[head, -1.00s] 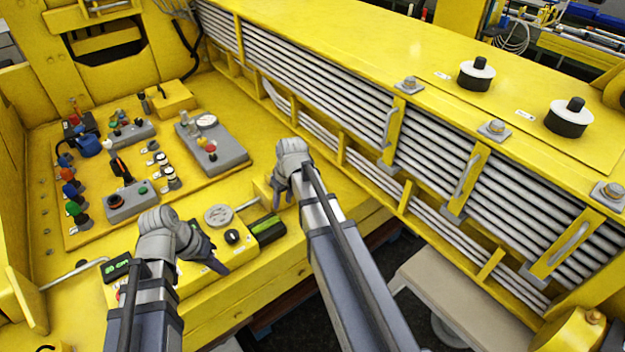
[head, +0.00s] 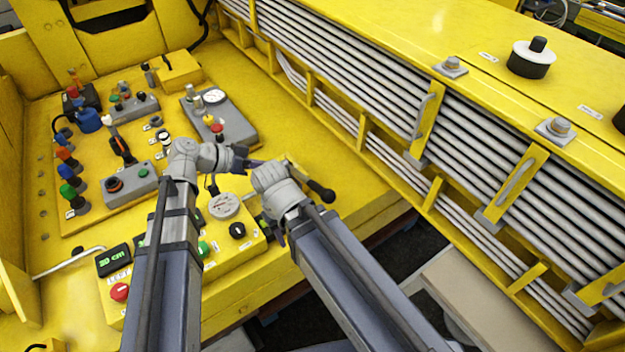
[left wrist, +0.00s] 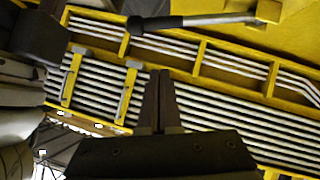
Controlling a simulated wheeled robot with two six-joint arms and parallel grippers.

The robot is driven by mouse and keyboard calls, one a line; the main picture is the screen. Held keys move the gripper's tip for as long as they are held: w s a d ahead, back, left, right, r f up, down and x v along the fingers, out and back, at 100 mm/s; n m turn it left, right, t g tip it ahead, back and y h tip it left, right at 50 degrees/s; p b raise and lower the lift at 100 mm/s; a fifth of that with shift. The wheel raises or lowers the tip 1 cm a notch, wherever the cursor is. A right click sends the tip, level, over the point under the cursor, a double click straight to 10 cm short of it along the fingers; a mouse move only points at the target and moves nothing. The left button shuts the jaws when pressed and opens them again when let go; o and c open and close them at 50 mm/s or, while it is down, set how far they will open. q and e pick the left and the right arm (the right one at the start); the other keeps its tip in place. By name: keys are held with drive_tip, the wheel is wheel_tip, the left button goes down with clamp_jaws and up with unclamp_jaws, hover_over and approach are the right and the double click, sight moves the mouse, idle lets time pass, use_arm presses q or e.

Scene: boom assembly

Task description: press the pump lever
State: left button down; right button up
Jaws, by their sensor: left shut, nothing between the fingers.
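The pump lever is a pale rod with a black grip (head: 318,190) on a yellow block (head: 290,165) near the deck's right edge in the head view. In the left wrist view the black grip (left wrist: 155,22) lies across the top, its rod running right to the block (left wrist: 268,10). My left gripper (left wrist: 160,73) is shut and empty. Its fingertips show below the lever, with a visible gap in that view. In the head view my left gripper (head: 255,163) points right towards the block. My right gripper (head: 278,230) is beside the lever, its fingers mostly hidden by its wrist.
A front control box holds a round gauge (head: 224,205), a black knob (head: 238,230), a green display (head: 114,260) and a red button (head: 120,292). Joysticks and grey boxes (head: 130,182) stand behind. The yellow boom with grey pipes (head: 340,70) borders the right.

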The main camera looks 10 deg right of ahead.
use_arm(q)
drive_tip(key=b, duration=0.6)
hover_over(310, 182)
drive_tip(key=s+a, duration=0.2)
wheel_tip(310, 182, down, 6)
drive_tip(key=shift+s+d+f+b, duration=0.2)
drive_tip(key=shift+f+b, duration=0.3)
drive_tip(key=shift+s+d+f+b, duration=0.15)
drive_tip(key=shift+d+f+b, duration=0.05)
drive_tip(key=shift+f+b, duration=0.25)
drive_tip(key=shift+s+d+f+b, duration=0.2)
drive_tip(key=shift+f+b, duration=0.3)
